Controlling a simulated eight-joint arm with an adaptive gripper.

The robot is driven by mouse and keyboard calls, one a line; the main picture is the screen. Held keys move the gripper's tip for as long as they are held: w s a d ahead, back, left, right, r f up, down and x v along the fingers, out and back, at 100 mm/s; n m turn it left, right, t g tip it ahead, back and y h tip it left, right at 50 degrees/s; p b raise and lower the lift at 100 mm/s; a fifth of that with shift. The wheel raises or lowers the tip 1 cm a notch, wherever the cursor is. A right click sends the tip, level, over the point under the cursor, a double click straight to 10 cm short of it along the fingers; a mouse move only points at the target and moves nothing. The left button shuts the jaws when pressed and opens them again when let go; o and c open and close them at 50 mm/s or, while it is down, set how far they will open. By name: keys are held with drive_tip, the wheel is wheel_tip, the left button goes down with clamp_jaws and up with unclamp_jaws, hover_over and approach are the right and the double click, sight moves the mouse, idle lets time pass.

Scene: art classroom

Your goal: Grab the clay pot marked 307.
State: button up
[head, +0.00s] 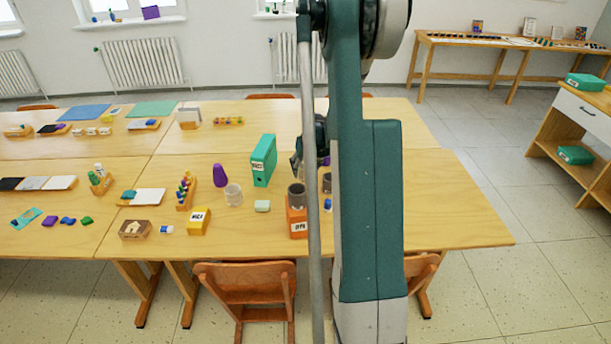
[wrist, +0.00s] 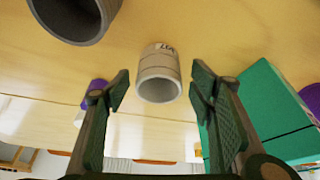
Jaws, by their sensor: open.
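A light grey-beige clay pot (wrist: 158,84) stands on the wooden table in the wrist view. Its small dark number shows upside down and is hard to read; it could be 307. My gripper (wrist: 161,78) is open and empty, with its two fingers seen on either side of this pot and apart from it. The pot looks a little beyond the fingertips. In the head view my gripper (head: 309,148) is over the table, right of the green binder (head: 263,160), mostly hidden by my arm. I cannot make out this pot there.
A darker pot (wrist: 75,22) is close by in the wrist view. The green binder (wrist: 270,110) stands close beside the right finger. A purple object (wrist: 96,92) is behind the left finger. In the head view, a pale pot (head: 233,196) and an orange box (head: 296,222) are nearby.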

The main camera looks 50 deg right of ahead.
drive_tip(key=shift+b+x, duration=0.35)
drive_tip(key=shift+x, duration=1.35)
drive_tip(key=shift+d, duration=0.1)
drive_tip(key=c, duration=1)
drive_tip(key=shift+r, duration=0.2)
drive_tip(key=shift+r+p, duration=1.1)
drive_tip(key=shift+r, duration=3.75)
